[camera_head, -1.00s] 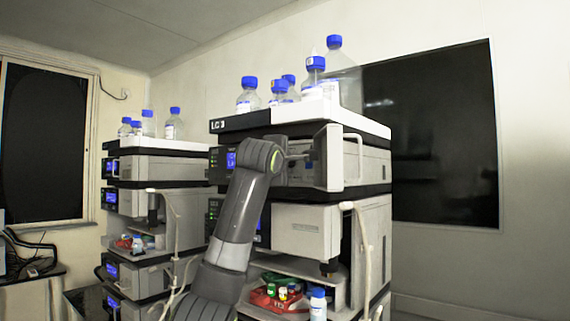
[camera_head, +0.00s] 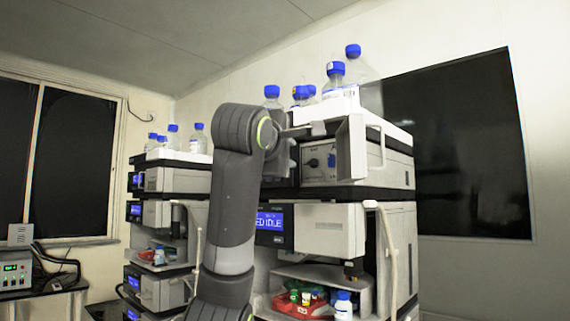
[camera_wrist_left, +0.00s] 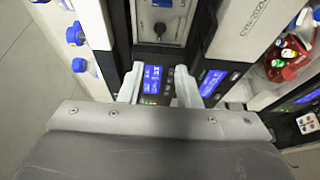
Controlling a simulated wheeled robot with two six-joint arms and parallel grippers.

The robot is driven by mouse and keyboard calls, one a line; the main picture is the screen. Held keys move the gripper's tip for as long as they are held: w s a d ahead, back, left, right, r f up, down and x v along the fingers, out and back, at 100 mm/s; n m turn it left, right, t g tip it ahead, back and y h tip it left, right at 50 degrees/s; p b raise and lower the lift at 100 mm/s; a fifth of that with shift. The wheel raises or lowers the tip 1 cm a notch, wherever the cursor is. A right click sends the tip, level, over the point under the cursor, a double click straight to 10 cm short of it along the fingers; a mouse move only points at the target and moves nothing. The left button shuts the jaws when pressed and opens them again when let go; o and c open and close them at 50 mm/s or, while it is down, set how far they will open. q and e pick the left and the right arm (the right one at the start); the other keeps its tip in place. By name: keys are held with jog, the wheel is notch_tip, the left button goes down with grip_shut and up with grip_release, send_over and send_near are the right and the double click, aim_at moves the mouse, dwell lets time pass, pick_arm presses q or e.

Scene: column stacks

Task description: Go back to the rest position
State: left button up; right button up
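My left gripper (camera_head: 318,130) is in front of the upper part of the nearer instrument stack (camera_head: 316,227). Its arm rises from the bottom and hides part of that stack's left side. In the left wrist view the two pale fingers of the gripper (camera_wrist_left: 158,82) stand apart with nothing between them, and a blue display (camera_wrist_left: 152,78) shows behind the gap. Whether the gripper touches the stack is hard to tell. My right gripper is not in view.
Blue-capped bottles (camera_head: 335,73) stand on top of the nearer stack. A red tray (camera_head: 300,305) and a small blue-capped bottle (camera_head: 343,304) are low on its shelf. A second stack (camera_head: 165,215) stands farther left, with bottles on top. Floor (camera_wrist_left: 28,85) shows at left in the wrist view.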

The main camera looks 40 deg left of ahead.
pick_arm(q)
jog(key=shift+v, duration=0.8)
